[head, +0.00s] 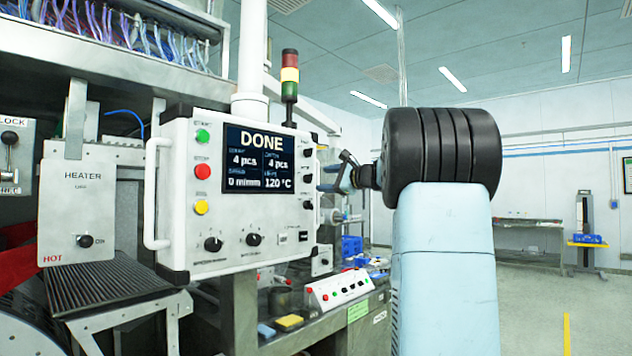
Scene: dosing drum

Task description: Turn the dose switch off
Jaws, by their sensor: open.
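A white control panel (180,262) stands at centre left. Its dark screen (257,158) reads DONE, 4 pcs, 4 pcs, 0 m/min and 120 °C. Black knobs sit in a column along its right edge, one of them at mid-height (308,178). Two larger black knobs, a left one (213,243) and a right one (254,239), sit below the screen. Their labels are too small to read, so I cannot tell which is the dose switch. My gripper (331,177) is open, just right of the panel's right edge, partly hidden by my arm. Contact is not visible.
A heater box (83,205) with a black knob is at left, above a ribbed black plate (105,282). A white handle (152,195) projects from the panel's left side. A small button box (340,288) sits below right. The floor at far right is open.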

